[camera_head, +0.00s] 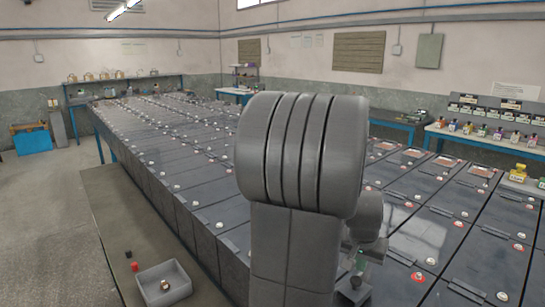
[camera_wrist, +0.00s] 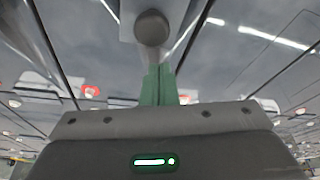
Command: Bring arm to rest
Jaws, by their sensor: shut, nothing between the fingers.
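My arm stands raised in the middle of the head view and hides part of the battery rows behind it. My gripper shows in the wrist view with its two green fingers (camera_wrist: 158,85) pressed together and nothing between them. A grey rounded knob-like part (camera_wrist: 152,28) appears just beyond the fingertips; I cannot tell what it belongs to or whether they touch.
A grey bin (camera_head: 164,284) with a small item inside sits on a low ledge (camera_head: 105,225) at the lower left. Beside it are a red cap (camera_head: 135,266) and a black cap (camera_head: 128,254). A bench with bottles (camera_head: 480,135) stands at the right. Open floor (camera_head: 40,220) lies left.

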